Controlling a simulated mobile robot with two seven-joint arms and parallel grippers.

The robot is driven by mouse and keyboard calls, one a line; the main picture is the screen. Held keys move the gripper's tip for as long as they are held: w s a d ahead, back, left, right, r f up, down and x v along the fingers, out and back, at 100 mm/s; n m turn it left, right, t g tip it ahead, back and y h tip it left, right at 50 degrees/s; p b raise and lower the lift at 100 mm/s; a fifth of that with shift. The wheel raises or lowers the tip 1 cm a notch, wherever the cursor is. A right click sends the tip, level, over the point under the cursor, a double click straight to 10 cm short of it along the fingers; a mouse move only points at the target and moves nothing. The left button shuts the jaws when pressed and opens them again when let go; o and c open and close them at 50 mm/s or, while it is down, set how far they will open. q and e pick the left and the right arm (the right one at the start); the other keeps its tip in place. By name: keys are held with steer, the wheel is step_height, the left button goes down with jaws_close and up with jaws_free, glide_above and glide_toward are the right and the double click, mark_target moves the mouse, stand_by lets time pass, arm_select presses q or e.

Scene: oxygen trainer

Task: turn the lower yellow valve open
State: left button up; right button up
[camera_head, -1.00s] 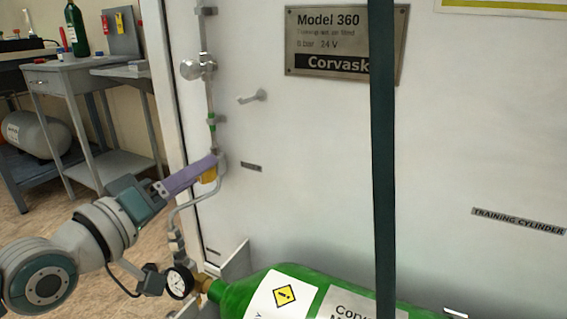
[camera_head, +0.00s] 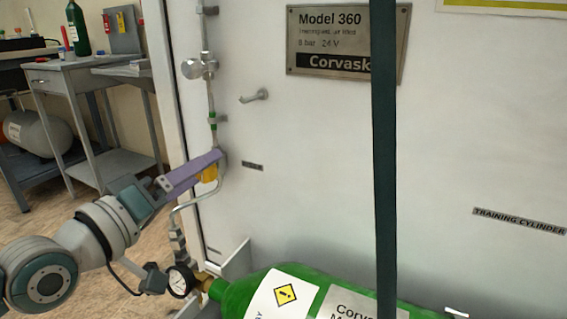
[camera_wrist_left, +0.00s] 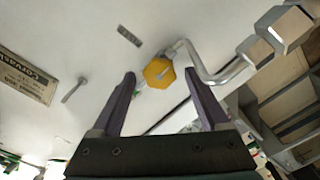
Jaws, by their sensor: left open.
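The lower yellow valve (camera_head: 209,174) is a yellow knob on the thin pipe at the left edge of the white panel, partly hidden behind my left gripper in the head view. In the left wrist view the yellow valve (camera_wrist_left: 159,72) shows as a faceted knob just beyond and between the fingertips. My left gripper (camera_head: 218,160) has purple fingers and reaches in from the left. The left wrist view shows the left gripper (camera_wrist_left: 158,76) open, its fingers apart with nothing held between them. My right gripper is not in view.
A green cylinder (camera_head: 240,294) with a gauge (camera_head: 180,281) lies below the valve. A dark strap (camera_head: 384,150) hangs down the panel. A small lever (camera_head: 255,96) sticks out above the valve. A grey workbench (camera_head: 85,80) stands at back left.

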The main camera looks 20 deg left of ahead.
arm_select(q)
steer(key=s+p, duration=0.3)
steer(key=s, duration=0.7)
steer(key=shift+a, duration=0.4)
steer(key=shift+r, duration=0.1)
steer(key=s+d+r+m+g+h+p, duration=0.1)
steer(key=s+d+r+m+g+p, duration=0.2)
steer(key=r+p, duration=0.5)
steer(key=s+d+r+m+g+p, duration=0.1)
steer(key=d+r+m+g+p, duration=0.15)
steer(key=d+r+p, duration=0.55)
steer(key=s+d+r+m+g+h+p, duration=0.1)
steer(key=s+d+r+m+g+p, duration=0.25)
steer(key=p, duration=0.75)
steer(key=s+a+r+m+g+y+p, duration=0.1)
steer(key=s+a+r+g+p, duration=0.2)
steer(key=r+p, duration=0.4)
steer(key=s+r+g+y+p, duration=0.2)
steer(key=s+r+p, duration=0.35)
steer(key=r, duration=0.35)
step_height(320, 180, up, 36)
steer(key=p, duration=3.6)
steer(key=shift+w+a+f, duration=0.15)
steer(key=shift+w+f, duration=0.05)
steer(key=shift+w, duration=0.05)
